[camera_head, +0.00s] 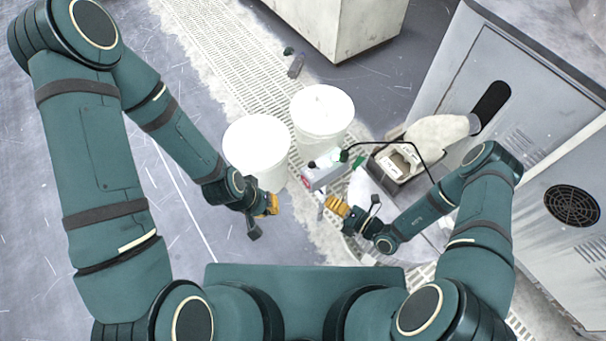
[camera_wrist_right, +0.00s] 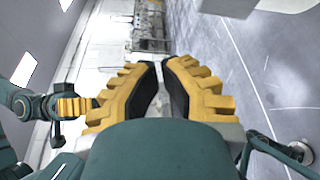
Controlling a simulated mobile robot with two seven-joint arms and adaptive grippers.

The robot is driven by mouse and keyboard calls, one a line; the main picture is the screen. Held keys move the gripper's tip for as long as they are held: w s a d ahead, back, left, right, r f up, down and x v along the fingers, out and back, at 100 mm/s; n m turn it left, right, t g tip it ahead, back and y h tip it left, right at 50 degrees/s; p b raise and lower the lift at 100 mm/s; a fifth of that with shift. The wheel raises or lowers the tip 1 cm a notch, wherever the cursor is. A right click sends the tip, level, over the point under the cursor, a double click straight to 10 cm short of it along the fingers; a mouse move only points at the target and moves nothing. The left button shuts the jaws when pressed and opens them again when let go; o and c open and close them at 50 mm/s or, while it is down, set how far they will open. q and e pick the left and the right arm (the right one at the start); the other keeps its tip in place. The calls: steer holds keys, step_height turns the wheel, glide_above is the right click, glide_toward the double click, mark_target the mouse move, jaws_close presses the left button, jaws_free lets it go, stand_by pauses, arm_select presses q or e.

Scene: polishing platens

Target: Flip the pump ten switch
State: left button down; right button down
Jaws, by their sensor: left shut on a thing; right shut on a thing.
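A small grey box (camera_head: 322,176) with a red patch on its end stands at the middle, just beyond my grippers. It may be the pump switch box; I cannot read a label or tell the switch position. My right gripper (camera_head: 336,206) is close below it on the near side, its yellow fingers shut; the wrist view also shows the right gripper (camera_wrist_right: 163,68), the held thing not visible. My left gripper (camera_head: 273,205) is shut left of the box, beside the nearer white bucket; what it holds is hidden. It also shows in the wrist view (camera_wrist_right: 72,107).
Two white buckets (camera_head: 257,149) (camera_head: 322,112) stand left of and behind the box. A black cable (camera_head: 405,143) arches right over an open dark container (camera_head: 402,164). A grey cabinet (camera_head: 520,100) stands at right. A small bottle (camera_head: 296,66) lies behind. Floor at left is clear.

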mark_target(314, 166)
steer(key=w+a, duration=0.2)
steer(key=w, duration=0.1)
steer(key=w+a+b, duration=0.1)
steer(key=w+a, duration=0.1)
steer(key=w, duration=0.1)
steer(key=w+a, duration=0.2)
steer(key=w, duration=0.1)
steer(key=shift+w+a+b, duration=0.25)
steer(key=shift+a+b, duration=0.05)
steer(key=shift+a, duration=0.1)
steer(key=shift+w+d+r+m+b, duration=0.25)
steer(key=shift+d+r+m+b, duration=0.15)
steer(key=shift+m, duration=0.3)
stand_by(0.5)
